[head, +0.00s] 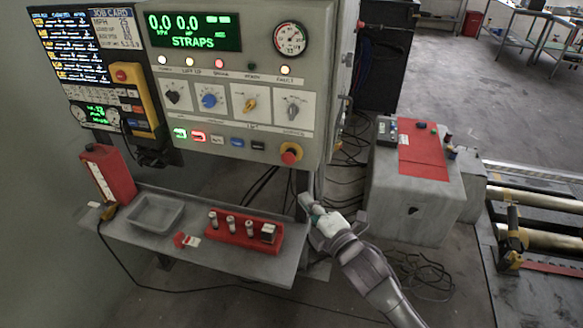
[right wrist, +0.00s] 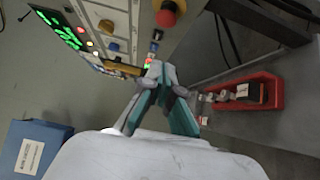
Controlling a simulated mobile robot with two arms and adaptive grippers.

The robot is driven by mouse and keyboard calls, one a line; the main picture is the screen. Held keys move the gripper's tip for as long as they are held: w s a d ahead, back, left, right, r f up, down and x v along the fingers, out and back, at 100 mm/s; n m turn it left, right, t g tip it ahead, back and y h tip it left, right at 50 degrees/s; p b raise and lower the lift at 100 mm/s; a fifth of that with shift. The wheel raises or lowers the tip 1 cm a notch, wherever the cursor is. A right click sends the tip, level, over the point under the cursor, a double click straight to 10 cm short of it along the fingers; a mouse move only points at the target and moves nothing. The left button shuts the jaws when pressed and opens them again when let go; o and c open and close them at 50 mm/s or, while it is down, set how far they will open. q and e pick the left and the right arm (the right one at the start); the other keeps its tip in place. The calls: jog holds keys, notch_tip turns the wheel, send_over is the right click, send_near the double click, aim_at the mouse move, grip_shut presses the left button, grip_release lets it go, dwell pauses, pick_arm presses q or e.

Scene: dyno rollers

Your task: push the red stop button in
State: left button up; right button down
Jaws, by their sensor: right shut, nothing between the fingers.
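The red stop button (head: 291,153) has a yellow-orange collar and sits at the lower right corner of the grey control panel (head: 318,100). In the right wrist view the red button (right wrist: 168,12) is at the top, above the fingertips and apart from them. My right gripper (head: 306,201) is below the button and slightly right of it in the head view, beside the shelf's right end. In the right wrist view my right gripper (right wrist: 157,70) is shut with nothing between its fingers. My left gripper is not in view.
A shelf (head: 215,255) under the panel holds a red rack (head: 240,238) and a grey tray (head: 157,213). A yellow pendant with another red button (head: 121,74) hangs left. Cables lie behind my gripper. A grey cabinet (head: 412,200) stands right.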

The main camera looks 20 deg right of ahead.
jog(key=p, duration=0.3)
send_near(284, 160)
jog(key=w+a, duration=0.2)
jog(key=a, duration=0.1)
jog(key=w, duration=0.1)
jog(key=w+d, duration=0.1)
jog(key=w+d+p, duration=0.1)
jog(key=w, duration=0.1)
